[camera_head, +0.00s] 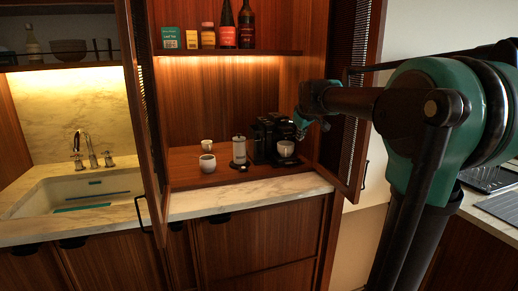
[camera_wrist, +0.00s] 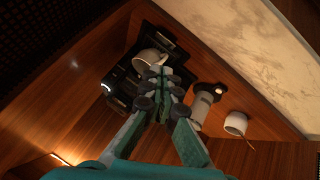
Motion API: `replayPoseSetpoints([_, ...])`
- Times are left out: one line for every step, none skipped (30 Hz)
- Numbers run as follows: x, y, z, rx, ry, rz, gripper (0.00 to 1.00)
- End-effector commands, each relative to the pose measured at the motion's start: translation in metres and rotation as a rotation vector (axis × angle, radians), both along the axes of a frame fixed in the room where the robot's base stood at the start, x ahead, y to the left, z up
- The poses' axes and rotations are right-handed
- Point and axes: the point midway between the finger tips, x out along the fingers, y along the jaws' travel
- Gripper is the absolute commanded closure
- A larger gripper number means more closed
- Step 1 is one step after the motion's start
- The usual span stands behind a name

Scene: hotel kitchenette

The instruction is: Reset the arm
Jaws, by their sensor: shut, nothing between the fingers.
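My arm reaches in from the right in the head view, and my gripper (camera_head: 303,124) hangs in front of the right side of the black coffee machine (camera_head: 265,140). In the wrist view my gripper (camera_wrist: 160,80) has its green and dark fingers closed together, with nothing held between them. A white cup (camera_head: 285,148) sits at the coffee machine's front. The cup also shows just beyond the fingertips in the wrist view (camera_wrist: 147,60), partly hidden by them. I cannot tell whether the fingertips touch it.
A white and dark cylinder (camera_head: 239,150) and white mugs (camera_head: 207,163) stand left of the machine on the wooden counter. Open cabinet doors (camera_head: 147,110) (camera_head: 349,110) flank the niche. A shelf (camera_head: 230,52) with bottles and tins is above. A sink (camera_head: 75,192) is at left.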

Motion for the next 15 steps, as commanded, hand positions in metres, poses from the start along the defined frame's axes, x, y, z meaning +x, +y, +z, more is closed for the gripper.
replayPoseSetpoints([-0.010, -0.002, -0.012, 0.012, 0.012, -0.016, 1.00])
replayPoseSetpoints([-0.016, -0.003, -0.020, 0.022, 0.019, -0.028, 1.00])
replayPoseSetpoints([-0.024, -0.005, -0.031, 0.033, 0.029, -0.043, 1.00])
replayPoseSetpoints([-0.031, -0.006, -0.039, 0.043, 0.038, -0.056, 1.00])
replayPoseSetpoints([-0.039, -0.008, -0.048, 0.053, 0.048, -0.069, 1.00])
replayPoseSetpoints([-0.050, -0.009, -0.061, 0.069, 0.060, -0.088, 1.00])
replayPoseSetpoints([-0.060, -0.011, -0.072, 0.080, 0.070, -0.104, 1.00])
replayPoseSetpoints([-0.070, -0.012, -0.084, 0.093, 0.083, -0.122, 1.00])
replayPoseSetpoints([-0.086, -0.014, -0.101, 0.113, 0.099, -0.147, 1.00])
replayPoseSetpoints([-0.100, -0.016, -0.115, 0.127, 0.114, -0.168, 1.00])
replayPoseSetpoints([-0.114, -0.017, -0.130, 0.144, 0.128, -0.191, 1.00])
replayPoseSetpoints([-0.134, -0.020, -0.150, 0.164, 0.148, -0.223, 1.00])
replayPoseSetpoints([-0.149, -0.021, -0.164, 0.180, 0.162, -0.247, 1.00])
replayPoseSetpoints([-0.165, -0.023, -0.178, 0.195, 0.177, -0.270, 1.00])
replayPoseSetpoints([-0.186, -0.024, -0.197, 0.214, 0.196, -0.301, 1.00])
